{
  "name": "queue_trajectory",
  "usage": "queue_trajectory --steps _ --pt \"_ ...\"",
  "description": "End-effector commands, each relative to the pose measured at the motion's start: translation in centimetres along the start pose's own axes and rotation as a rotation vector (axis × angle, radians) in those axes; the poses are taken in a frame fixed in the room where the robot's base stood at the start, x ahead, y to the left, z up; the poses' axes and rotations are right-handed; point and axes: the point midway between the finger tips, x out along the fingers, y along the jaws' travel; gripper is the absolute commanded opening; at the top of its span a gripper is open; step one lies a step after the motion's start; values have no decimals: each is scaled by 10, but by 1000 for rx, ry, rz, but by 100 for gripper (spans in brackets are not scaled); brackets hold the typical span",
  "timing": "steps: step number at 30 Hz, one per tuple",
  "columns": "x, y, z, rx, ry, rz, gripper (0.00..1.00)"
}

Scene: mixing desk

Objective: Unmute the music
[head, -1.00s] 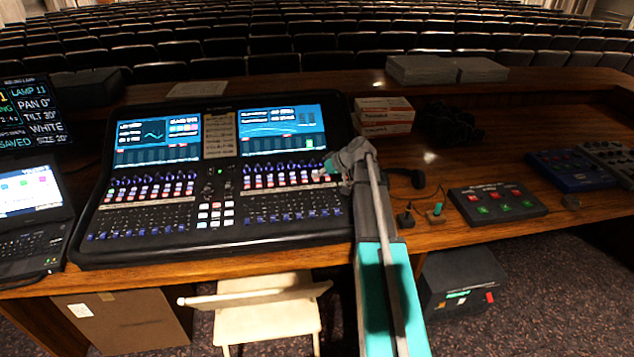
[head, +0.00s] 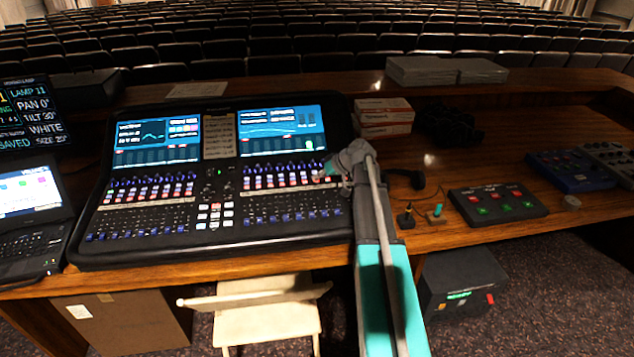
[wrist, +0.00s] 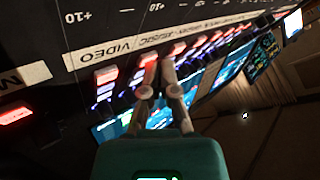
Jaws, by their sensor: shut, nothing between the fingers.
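The mixing desk (head: 210,246) stands on the wooden table, with two lit screens and rows of small buttons over faders. My gripper (head: 321,174) is at the right end of its button rows. In the wrist view my gripper (wrist: 160,66) has its fingertips together, with nothing held. A label strip (wrist: 127,46) reads VIDEO, then what looks like MUSIC. The fingertips are over a red-lit button (wrist: 149,66) near the MUSIC label. I cannot tell whether they touch it, and they partly cover it. Another red-lit button (wrist: 14,116) shows at the left.
A laptop (head: 35,245) and a dark text display (head: 38,112) are left of the desk. Boxes (head: 385,112), a headset (head: 410,179) and a pad of red and green buttons (head: 497,204) are on the right. A chair (head: 265,310) stands in front.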

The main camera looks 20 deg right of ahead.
Motion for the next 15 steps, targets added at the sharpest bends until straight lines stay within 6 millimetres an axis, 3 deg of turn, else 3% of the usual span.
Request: queue_trajectory --steps 15 --pt "-7 -5 -5 0 0 0 0"
